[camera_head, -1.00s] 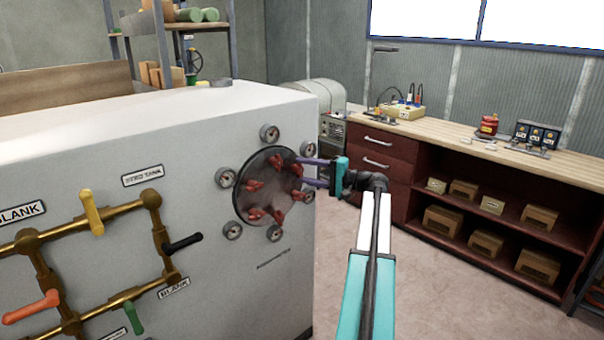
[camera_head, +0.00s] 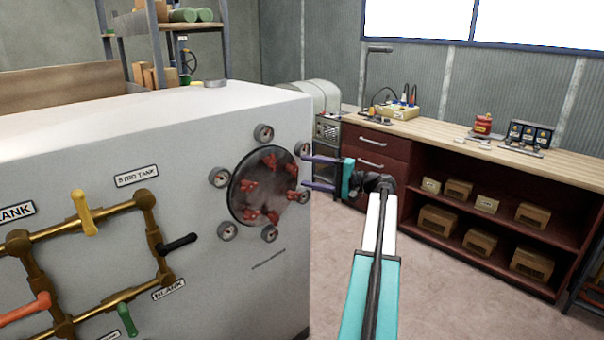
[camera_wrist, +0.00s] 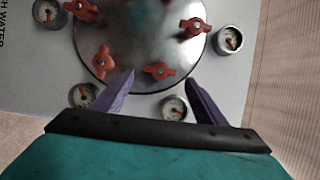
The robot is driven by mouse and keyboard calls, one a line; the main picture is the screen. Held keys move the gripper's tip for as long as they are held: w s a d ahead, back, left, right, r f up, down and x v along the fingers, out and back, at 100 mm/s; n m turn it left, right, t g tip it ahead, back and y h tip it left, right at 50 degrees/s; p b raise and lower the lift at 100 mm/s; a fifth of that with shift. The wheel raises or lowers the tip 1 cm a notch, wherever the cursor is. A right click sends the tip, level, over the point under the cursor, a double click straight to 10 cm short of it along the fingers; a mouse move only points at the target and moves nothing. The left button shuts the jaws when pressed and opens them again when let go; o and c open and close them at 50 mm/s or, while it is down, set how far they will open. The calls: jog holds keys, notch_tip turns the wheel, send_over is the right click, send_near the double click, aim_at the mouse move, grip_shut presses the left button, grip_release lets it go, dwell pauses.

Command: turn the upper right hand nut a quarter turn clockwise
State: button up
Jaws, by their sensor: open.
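A round dark plate (camera_head: 240,206) on the white panel carries several red wing nuts. The upper right hand nut (camera_head: 292,168) is near the plate's right rim. In the wrist view, where the panel appears turned sideways, this nut (camera_wrist: 158,70) shows between my fingertips, its wings lying roughly across the picture. My gripper (camera_head: 303,170) is open, with two purple fingers pointing left just off the plate's right edge. In the wrist view the gripper (camera_wrist: 160,79) has one finger on each side of the nut, with nothing held. The fingertips appear apart from the nut.
Several gauges ring the plate, one (camera_head: 303,149) beside my upper finger and another (camera_head: 302,191) beside the lower one. Brass pipes with coloured valve handles (camera_head: 83,213) are at left. A workbench (camera_head: 440,133) stands at the back right, with open floor before it.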

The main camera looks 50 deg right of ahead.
jog(key=b+v, duration=0.1)
jog(key=v, duration=0.8)
jog(key=shift+s+d, duration=0.15)
jog(key=shift+s, duration=0.2)
jog(key=shift+s+r, duration=0.1)
